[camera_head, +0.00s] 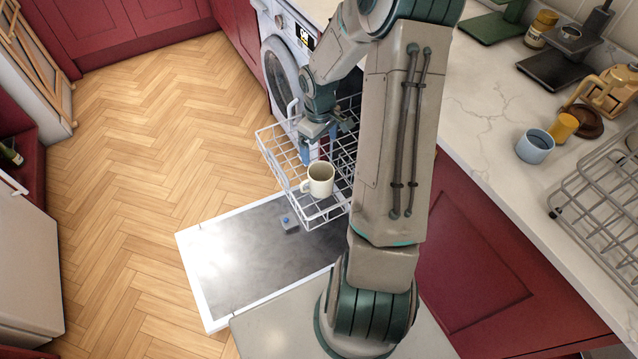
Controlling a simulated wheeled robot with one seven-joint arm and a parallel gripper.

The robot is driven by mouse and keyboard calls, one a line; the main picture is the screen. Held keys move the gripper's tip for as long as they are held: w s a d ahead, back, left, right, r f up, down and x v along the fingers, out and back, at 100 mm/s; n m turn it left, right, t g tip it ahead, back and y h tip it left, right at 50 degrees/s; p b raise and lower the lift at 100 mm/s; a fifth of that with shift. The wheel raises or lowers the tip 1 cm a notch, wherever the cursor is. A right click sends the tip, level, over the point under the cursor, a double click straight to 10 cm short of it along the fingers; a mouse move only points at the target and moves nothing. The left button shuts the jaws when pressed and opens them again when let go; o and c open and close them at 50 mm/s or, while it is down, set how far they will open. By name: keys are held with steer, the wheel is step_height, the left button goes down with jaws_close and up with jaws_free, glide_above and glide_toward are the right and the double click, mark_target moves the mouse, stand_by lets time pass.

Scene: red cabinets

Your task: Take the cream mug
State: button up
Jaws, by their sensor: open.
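The cream mug (318,180) stands in the white wire dishwasher rack (277,163), near the rack's front edge. Its opening faces up and its handle points to the left. My gripper (318,148) is above the rack, just behind the mug in the picture, with its blue fingers pointing down. The gripper is open, and no object shows between the fingers. Whether a finger touches the mug's rim cannot be told from this view. My arm hides the right part of the rack.
The dishwasher door (245,250) is folded down below the rack. A washing machine (281,70) stands behind. On the counter (480,130) at right are a blue mug (535,147), a yellow cup (563,127) and a wire dish rack (600,205). The wooden floor at left is clear.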

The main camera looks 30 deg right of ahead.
steer(key=b, duration=0.2)
glide_toward(321, 175)
steer(key=s+f, duration=0.1)
steer(key=f, duration=0.1)
steer(key=a+f, duration=0.1)
steer(key=f, duration=0.1)
steer(key=s+f, duration=0.1)
steer(key=shift+s+a+f, duration=0.2)
steer(key=shift+s+f, duration=0.15)
steer(key=shift+f, duration=0.05)
steer(key=c, duration=1.2)
